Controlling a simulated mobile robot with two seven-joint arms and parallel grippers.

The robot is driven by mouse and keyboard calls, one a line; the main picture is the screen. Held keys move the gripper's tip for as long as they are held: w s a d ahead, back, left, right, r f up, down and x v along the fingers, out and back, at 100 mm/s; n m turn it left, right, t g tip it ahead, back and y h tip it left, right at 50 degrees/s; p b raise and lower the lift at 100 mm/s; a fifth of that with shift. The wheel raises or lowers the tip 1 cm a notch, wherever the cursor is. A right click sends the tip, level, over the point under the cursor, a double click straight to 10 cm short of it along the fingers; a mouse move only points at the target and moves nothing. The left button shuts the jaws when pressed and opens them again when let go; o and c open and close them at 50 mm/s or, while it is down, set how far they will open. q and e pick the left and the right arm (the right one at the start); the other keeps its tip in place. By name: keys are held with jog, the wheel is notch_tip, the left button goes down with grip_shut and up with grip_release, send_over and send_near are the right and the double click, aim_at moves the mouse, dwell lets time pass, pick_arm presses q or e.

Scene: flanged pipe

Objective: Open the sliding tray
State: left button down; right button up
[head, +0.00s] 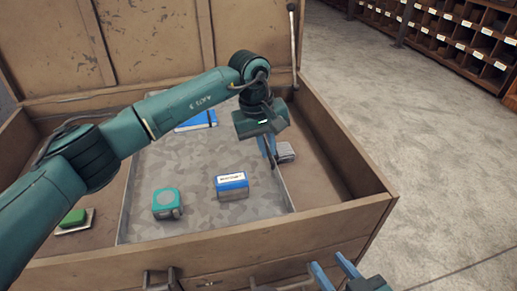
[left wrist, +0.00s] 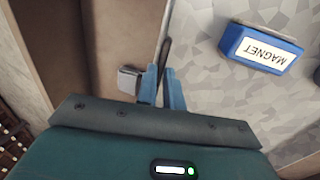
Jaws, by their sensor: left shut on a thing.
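The sliding tray (head: 205,165) is a grey patterned panel inside an open wooden chest. It also fills the right of the left wrist view (left wrist: 225,95). My left gripper (head: 269,150) reaches down at its right edge. In the left wrist view its blue fingers (left wrist: 162,85) are closed around a thin dark part at that edge, which looks like a handle or rim of the tray. The exact contact is partly hidden by the fingers. My right gripper (head: 330,262) is open and empty in front of the chest, low at the right.
On the tray are a teal cube (head: 167,204), a blue-and-white box labelled MAGNET (head: 231,187) and a blue notebook (head: 198,121). A grey box (head: 286,152) lies right of the tray. A green thing (head: 73,217) lies left of it. The chest wall (head: 340,219) surrounds them.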

pick_arm(q)
jog(key=shift+d, duration=0.1)
jog(key=c, duration=1.5)
grip_release()
jog(key=a+r, duration=0.1)
jog(key=r, duration=0.3)
jog(key=r+p, duration=0.1)
jog(key=r, duration=0.3)
jog(key=a+r, duration=0.1)
jog(key=r, duration=0.4)
jog(key=shift+s+a, duration=0.3)
